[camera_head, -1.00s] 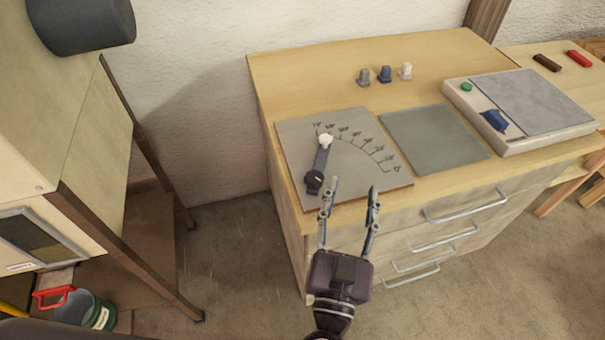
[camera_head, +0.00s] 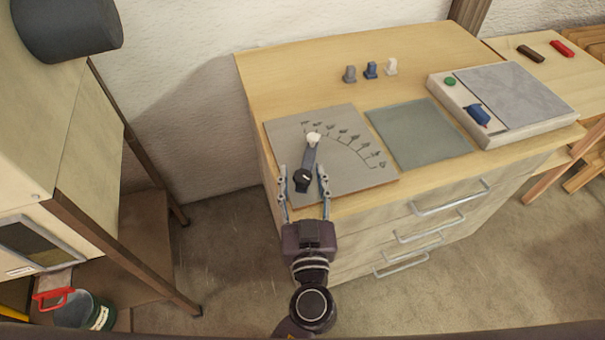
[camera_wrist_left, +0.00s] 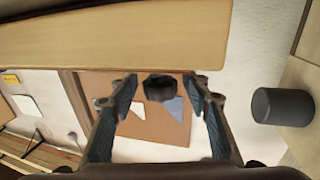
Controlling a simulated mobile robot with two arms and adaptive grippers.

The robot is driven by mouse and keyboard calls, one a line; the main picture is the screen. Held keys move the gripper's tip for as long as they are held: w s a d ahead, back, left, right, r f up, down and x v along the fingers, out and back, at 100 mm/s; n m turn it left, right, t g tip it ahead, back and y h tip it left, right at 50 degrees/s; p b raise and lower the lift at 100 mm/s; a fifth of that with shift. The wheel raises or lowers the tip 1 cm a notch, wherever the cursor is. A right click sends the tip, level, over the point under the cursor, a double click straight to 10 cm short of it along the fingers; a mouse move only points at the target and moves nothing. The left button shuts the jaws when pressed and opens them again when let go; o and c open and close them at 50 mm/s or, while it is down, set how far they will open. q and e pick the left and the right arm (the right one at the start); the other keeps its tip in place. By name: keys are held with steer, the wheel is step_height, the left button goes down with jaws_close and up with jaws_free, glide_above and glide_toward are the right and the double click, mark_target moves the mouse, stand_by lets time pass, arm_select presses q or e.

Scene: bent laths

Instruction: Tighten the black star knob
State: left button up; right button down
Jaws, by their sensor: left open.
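The black star knob (camera_head: 303,181) sits at the near end of a dark grey arm (camera_head: 310,158) on a grey plate with a marked curved scale (camera_head: 350,185). The arm's far end has a white round cap (camera_head: 314,138). My left gripper (camera_head: 303,175) is open, with one fingertip on each side of the knob. I cannot tell whether either finger touches it. In the left wrist view the dark knob (camera_wrist_left: 158,87) shows between the open fingers, in an upside-down picture. My right gripper is out of view.
A grey-green mat (camera_head: 420,134) lies right of the plate. A box with a green button (camera_head: 450,82) and blue knob stands further right. Several small pegs (camera_head: 371,70) stand behind. A drawer handle (camera_head: 450,198) sticks out at the front. The wooden top is free at back left.

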arm_select(q)
steer(key=shift+c, duration=0.3)
steer(key=c, duration=1.1)
